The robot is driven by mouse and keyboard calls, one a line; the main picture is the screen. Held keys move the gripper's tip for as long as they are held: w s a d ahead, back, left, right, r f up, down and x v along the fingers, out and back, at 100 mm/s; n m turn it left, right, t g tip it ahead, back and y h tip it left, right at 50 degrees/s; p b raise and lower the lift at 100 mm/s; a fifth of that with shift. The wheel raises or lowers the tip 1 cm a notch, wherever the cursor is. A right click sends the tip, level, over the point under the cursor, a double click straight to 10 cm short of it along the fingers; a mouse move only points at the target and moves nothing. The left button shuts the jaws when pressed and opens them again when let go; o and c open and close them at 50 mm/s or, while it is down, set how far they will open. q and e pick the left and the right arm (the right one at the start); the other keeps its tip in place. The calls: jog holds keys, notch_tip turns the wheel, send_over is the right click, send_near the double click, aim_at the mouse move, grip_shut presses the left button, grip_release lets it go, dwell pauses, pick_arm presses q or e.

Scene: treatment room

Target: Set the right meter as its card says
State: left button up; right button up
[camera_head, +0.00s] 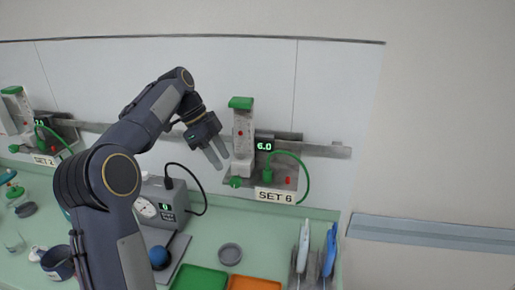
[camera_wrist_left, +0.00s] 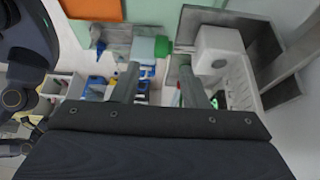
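The right meter (camera_head: 243,135) is a white upright tube with a green cap and a red mark inside, mounted on the wall rail. Its green knob (camera_head: 236,182) is at its lower left. Its display (camera_head: 265,146) reads 6.0. Its card (camera_head: 275,195) says SET 6. My left gripper (camera_head: 219,165) is open and empty just left of the meter, above the knob, apparently touching nothing. In the left wrist view its fingers (camera_wrist_left: 160,90) are spread, with a green knob-like part (camera_wrist_left: 162,46) beyond them. My right gripper is not in view.
A second meter (camera_head: 18,110) with a SET 2 card (camera_head: 45,160) is at the far left. Below are a gauge box (camera_head: 163,205) with a hose, a grey cup (camera_head: 230,254), green (camera_head: 200,278) and orange trays, and a holder with white and blue handheld items (camera_head: 330,250).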

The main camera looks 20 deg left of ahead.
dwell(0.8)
pick_arm(q)
jog(key=s+d+f+n+t, duration=0.1)
jog(key=s+d+n, duration=0.3)
jog(key=s, duration=0.3)
jog(key=s+d+f+n+t+y, duration=0.1)
jog(key=s+d+f+n, duration=0.1)
jog(key=s+d+n, duration=0.35)
jog(key=s+d+f+n+t, duration=0.1)
jog(key=s+d+n, duration=0.1)
jog(key=s, duration=0.6)
jog(key=s+d+f+n+t, duration=0.1)
jog(key=s+d+f+n, duration=0.3)
jog(key=s+f, duration=0.3)
jog(key=shift+s+d+f+n+t+b, duration=0.2)
jog(key=shift+f+n+t+b, duration=0.1)
jog(key=shift+f+n, duration=0.25)
jog(key=shift+r, duration=0.1)
